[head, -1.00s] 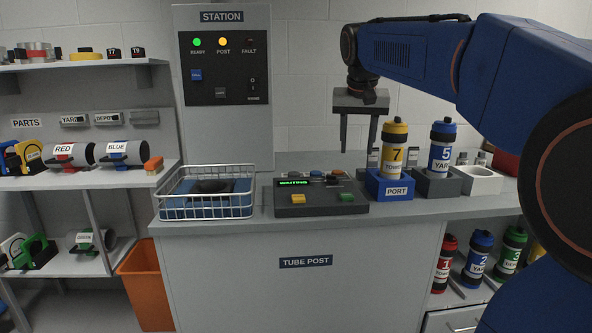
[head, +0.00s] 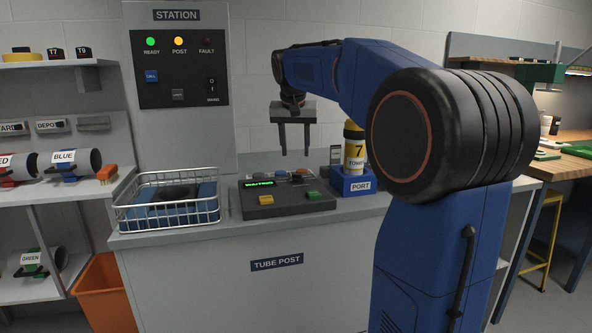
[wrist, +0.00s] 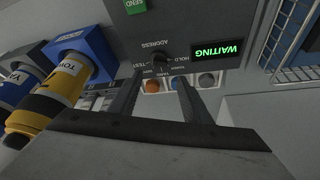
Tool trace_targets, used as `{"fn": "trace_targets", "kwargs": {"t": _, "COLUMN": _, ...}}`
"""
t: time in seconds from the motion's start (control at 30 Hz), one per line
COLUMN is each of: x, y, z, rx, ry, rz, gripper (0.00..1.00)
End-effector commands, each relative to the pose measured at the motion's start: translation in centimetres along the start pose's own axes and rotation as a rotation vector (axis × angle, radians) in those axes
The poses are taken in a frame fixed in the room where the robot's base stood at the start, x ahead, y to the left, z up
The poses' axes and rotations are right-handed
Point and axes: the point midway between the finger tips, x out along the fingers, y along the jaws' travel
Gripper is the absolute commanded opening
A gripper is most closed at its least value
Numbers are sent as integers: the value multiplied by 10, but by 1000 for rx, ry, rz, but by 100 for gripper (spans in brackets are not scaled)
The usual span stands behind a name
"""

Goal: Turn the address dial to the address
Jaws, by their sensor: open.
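The control console (head: 285,200) stands on the tube post counter. Its green display (wrist: 218,49) reads WAITING. My gripper (head: 295,151) is open and empty above the console's back right part, fingers pointing down. In the wrist view its fingers (wrist: 157,80) straddle the line of the dial, apart from it. A yellow carrier 7 (head: 354,150) marked TOWER stands in the blue port (head: 353,183), right of the console.
Orange, blue and grey buttons (wrist: 180,82) sit close behind the dial. A green SEND button (wrist: 135,5) and a yellow button (head: 265,200) are on the console. A wire basket (head: 168,213) stands at left. The station panel (head: 178,70) shows READY and POST lit.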

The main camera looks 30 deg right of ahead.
Motion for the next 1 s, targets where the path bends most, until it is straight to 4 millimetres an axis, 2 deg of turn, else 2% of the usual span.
{"fn": "trace_targets", "kwargs": {"t": 0.3, "x": 56, "y": 0, "z": 0, "rx": 0, "ry": -3, "rz": 1, "gripper": 44}}
{"fn": "trace_targets", "kwargs": {"t": 0.5, "x": 79, "y": 0, "z": 0, "rx": 0, "ry": 0, "rz": 0, "gripper": 44}}
{"fn": "trace_targets", "kwargs": {"t": 0.7, "x": 89, "y": 0, "z": 0, "rx": 0, "ry": -1, "rz": 0, "gripper": 44}}
{"fn": "trace_targets", "kwargs": {"t": 0.97, "x": 90, "y": 0, "z": 0, "rx": 0, "ry": 0, "rz": 0, "gripper": 44}}
{"fn": "trace_targets", "kwargs": {"t": 1.0, "x": 89, "y": 0, "z": 0, "rx": 0, "ry": 0, "rz": 0, "gripper": 35}}
